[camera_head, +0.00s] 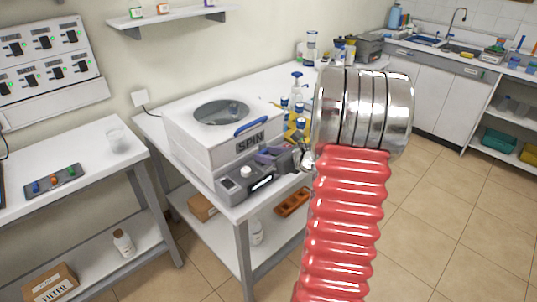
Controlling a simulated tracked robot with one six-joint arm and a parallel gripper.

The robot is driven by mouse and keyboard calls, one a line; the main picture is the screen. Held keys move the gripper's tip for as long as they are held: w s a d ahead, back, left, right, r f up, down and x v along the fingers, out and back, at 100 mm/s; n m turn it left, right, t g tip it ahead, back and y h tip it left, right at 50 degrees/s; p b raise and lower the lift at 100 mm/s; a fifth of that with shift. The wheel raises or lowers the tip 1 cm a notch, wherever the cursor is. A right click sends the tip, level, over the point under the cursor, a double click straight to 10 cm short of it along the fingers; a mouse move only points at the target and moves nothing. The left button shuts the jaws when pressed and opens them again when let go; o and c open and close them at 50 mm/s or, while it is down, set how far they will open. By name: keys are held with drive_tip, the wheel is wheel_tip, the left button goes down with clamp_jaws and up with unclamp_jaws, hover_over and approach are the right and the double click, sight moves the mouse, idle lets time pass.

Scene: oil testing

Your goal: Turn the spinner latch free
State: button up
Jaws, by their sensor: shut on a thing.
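The spinner (195,150) is a white box marked SPIN with a round window in its lid and a blue handle (251,126). The lid looks down. My gripper (276,157) is at the spinner's front right, just above the grey control panel (244,184). It is shut at the purplish latch (264,154) there. The jaws and my wrist hide most of the latch, so its exact angle cannot be told. My red arm and its silver joint fill the right middle of the view.
The spinner stands on a white table (160,126); bottles (297,90) and yellow items are behind my gripper. Tiled floor (440,220) is clear at right.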

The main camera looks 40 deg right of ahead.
sight(264, 151)
drive_tip(key=shift+d, duration=0.2)
drive_tip(key=shift+c, duration=1)
drive_tip(key=shift+a, duration=0.1)
drive_tip(key=shift+n+y, duration=0.4)
drive_tip(key=shift+y, duration=0.1)
drive_tip(key=n+y, duration=0.1)
drive_tip(key=y, duration=0.1)
drive_tip(key=d+n+g+y, duration=0.1)
drive_tip(key=n, duration=0.1)
drive_tip(key=n+g+y, duration=0.1)
drive_tip(key=n+y, duration=0.1)
drive_tip(key=shift+w+d+y, duration=0.2)
drive_tip(key=shift+d+y, duration=0.05)
drive_tip(key=shift+y, duration=0.05)
drive_tip(key=n+g+y, duration=0.2)
drive_tip(key=n+y, duration=0.1)
drive_tip(key=shift+w+d+n+g, duration=0.3)
drive_tip(key=shift+w+g, duration=0.05)
drive_tip(key=shift+g, duration=0.05)
drive_tip(key=shift+w+d+n+g+y, duration=0.1)
drive_tip(key=shift+w+n+g+y, duration=0.1)
drive_tip(key=shift+n+g+y, duration=0.5)
drive_tip(key=shift+w+d+n+g+y, duration=0.15)
drive_tip(key=shift+n+g+y, duration=0.25)
drive_tip(key=shift+n+g, duration=0.6)
drive_tip(key=shift+w+r+n+g+y, duration=0.1)
drive_tip(key=shift+n+g+y, duration=0.2)
drive_tip(key=shift+n+g, duration=0.1)
